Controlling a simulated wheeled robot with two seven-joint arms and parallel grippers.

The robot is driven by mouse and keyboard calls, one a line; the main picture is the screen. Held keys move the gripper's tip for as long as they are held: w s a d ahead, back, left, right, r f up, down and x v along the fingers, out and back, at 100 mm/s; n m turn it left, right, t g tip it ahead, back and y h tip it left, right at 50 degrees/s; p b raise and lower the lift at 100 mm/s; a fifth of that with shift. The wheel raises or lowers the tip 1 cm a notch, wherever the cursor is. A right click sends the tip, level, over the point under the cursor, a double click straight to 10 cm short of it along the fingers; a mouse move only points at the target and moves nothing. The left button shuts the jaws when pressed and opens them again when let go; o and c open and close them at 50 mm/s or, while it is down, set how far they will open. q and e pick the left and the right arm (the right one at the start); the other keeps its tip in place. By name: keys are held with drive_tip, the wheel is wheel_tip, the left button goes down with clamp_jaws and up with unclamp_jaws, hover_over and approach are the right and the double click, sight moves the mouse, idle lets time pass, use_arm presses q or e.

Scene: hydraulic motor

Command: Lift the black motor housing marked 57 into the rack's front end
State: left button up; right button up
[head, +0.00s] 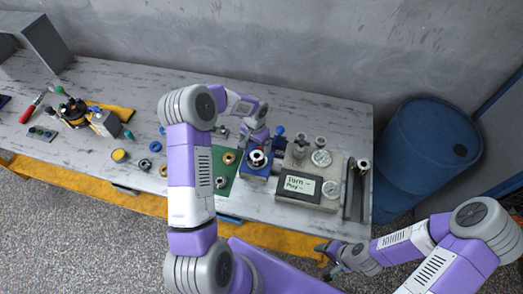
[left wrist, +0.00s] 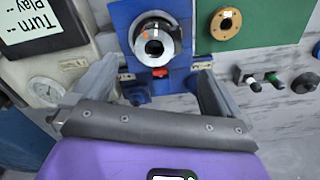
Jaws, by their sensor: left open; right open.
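A black and silver round part (head: 257,158) stands on a blue fixture (head: 250,171) at mid-table; it also shows in the left wrist view (left wrist: 154,42). I cannot read a 57 on it or tell if it is the motor housing. A dark rack with rails (head: 352,203) lies along the table's right end, with a silver and black part (head: 362,166) at it. My left gripper (head: 256,143) is open and empty near the fixture; its spread fingers (left wrist: 155,82) show the part beyond them. My right gripper (head: 325,256) is off the table's front edge, apparently empty.
A grey unit with gauges and a sign (head: 298,187) stands between fixture and rack. A green mat (head: 228,199) with a brass flange (head: 229,158) lies left of the fixture. A blue barrel (head: 425,150) stands right of the table. Rings and a pump assembly (head: 75,112) lie left.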

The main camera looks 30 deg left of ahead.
sight(255, 157)
use_arm(q)
drive_tip(key=f, duration=0.7)
drive_tip(key=shift+s+p, duration=0.4)
drive_tip(key=shift+w+r, duration=0.1)
drive_tip(key=c, duration=1.5)
